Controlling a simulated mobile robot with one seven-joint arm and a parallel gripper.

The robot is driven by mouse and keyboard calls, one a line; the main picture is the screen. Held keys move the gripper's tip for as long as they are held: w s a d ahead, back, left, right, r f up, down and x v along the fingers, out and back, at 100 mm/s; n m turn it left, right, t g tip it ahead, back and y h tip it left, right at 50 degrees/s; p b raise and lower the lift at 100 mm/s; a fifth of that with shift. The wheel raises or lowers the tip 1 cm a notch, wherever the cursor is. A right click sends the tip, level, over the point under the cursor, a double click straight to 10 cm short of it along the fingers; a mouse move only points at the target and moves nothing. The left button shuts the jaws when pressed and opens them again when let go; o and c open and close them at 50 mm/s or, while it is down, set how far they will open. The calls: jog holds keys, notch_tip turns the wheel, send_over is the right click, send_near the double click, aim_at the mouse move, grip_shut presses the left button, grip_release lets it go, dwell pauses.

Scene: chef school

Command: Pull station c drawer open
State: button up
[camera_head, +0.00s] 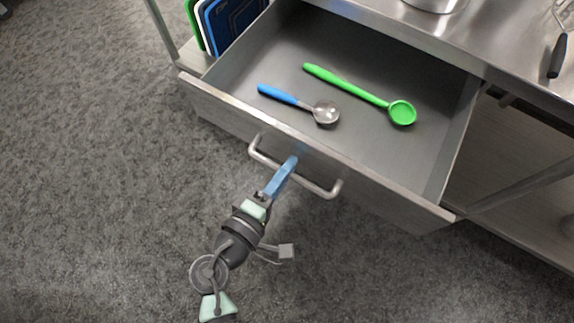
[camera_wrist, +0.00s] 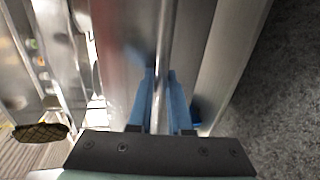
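The metal drawer (camera_head: 341,174) is pulled well out from under the steel counter, its inside in plain view in the head view. Its silver bar handle (camera_head: 324,190) runs along the drawer front. My gripper (camera_head: 288,167) is at the middle of the handle, with its blue fingers on the bar. In the wrist view, the blue fingers (camera_wrist: 160,88) lie close on either side of the handle bar (camera_wrist: 160,55), shut on it. The exact contact at the fingertips is hard to see.
A blue-handled metal scoop (camera_head: 324,112) and a green ladle (camera_head: 401,112) lie in the drawer. Coloured cutting boards (camera_head: 226,22) stand at its left. A dark-handled tool (camera_head: 557,57) lies on the steel counter (camera_head: 500,42). The grey floor (camera_head: 100,150) in front is clear.

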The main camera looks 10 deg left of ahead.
jog(key=shift+o, duration=0.9)
jog(key=v, duration=1.3)
